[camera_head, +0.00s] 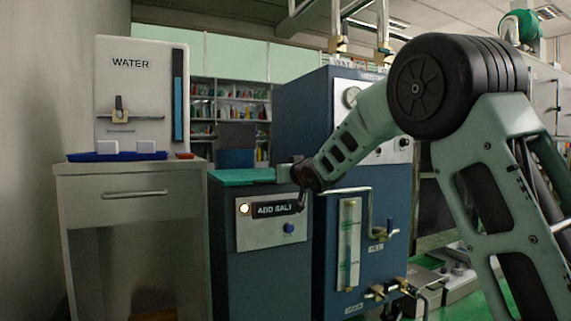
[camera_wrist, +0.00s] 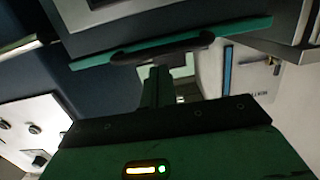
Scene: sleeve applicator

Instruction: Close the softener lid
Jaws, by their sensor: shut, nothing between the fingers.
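The softener (camera_head: 268,245) is a low blue cabinet with a lit "ADD SALT" panel on its front. Its teal lid (camera_head: 236,177) lies about flat across the top in the head view; whether a small gap is left cannot be told. In the wrist view, the lid's edge (camera_wrist: 95,62) runs across the top with a dark curved handle (camera_wrist: 165,47) along it. My gripper (camera_head: 284,174) is at the lid's right end in the head view. In the wrist view, my gripper's fingers (camera_wrist: 158,78) are together and empty, pointing at the handle; contact is unclear.
A tall blue unit with a gauge (camera_head: 350,97) and pipes stands close on the right. On the left, a grey cabinet (camera_head: 112,180) bears the white WATER dispenser (camera_head: 140,80) and a blue tray (camera_head: 85,157). Shelves stand behind.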

